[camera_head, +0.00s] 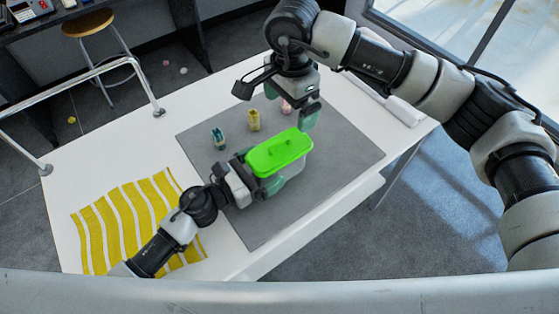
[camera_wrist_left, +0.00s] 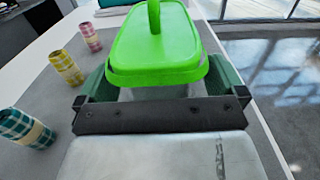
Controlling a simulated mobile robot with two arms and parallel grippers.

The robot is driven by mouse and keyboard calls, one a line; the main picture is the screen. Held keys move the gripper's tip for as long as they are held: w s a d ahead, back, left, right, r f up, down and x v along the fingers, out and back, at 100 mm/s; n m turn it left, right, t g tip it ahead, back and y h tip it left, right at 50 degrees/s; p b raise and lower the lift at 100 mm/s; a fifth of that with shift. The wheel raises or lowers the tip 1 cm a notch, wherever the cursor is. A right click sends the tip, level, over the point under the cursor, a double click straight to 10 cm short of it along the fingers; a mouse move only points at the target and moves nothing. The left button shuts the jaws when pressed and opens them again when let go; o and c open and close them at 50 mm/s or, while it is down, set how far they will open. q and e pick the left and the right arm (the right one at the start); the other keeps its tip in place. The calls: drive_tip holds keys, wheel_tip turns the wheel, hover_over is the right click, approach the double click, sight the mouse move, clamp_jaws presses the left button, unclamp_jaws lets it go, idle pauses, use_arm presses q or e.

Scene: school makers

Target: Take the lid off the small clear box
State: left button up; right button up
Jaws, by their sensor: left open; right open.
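The small clear box (camera_head: 299,172) stands on the grey mat with its bright green lid (camera_head: 280,152) on top. In the left wrist view the lid (camera_wrist_left: 157,45) has an upright handle, and a little of the clear wall (camera_wrist_left: 160,92) shows under its rim. My left gripper (camera_head: 262,172) is open at the box's left end, its fingers on either side of the box below the lid; contact is unclear. My right gripper (camera_head: 302,108) is open and empty above the mat, behind and slightly right of the lid, apart from it.
Teal (camera_head: 219,139), yellow (camera_head: 254,120) and pink (camera_head: 286,105) patterned rolls stand behind the box, the pink one close to my right gripper. A yellow-and-white striped cloth (camera_head: 131,219) lies at left. The front of the grey mat (camera_head: 262,226) is clear.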

sight(297, 138)
use_arm(q)
drive_tip(key=shift+w+d, duration=0.1)
drive_tip(key=shift+d, duration=0.05)
drive_tip(key=shift+w, duration=0.1)
drive_tip(key=c, duration=1.4)
use_arm(e)
drive_tip(key=f, duration=0.3)
drive_tip(key=w+d+f, duration=0.1)
drive_tip(key=f, duration=0.6)
drive_tip(key=shift+w+d+f, duration=0.2)
drive_tip(key=shift+d+f, duration=0.2)
drive_tip(key=c, duration=0.8)
drive_tip(key=shift+c, duration=0.2)
drive_tip(key=shift+r, duration=0.3)
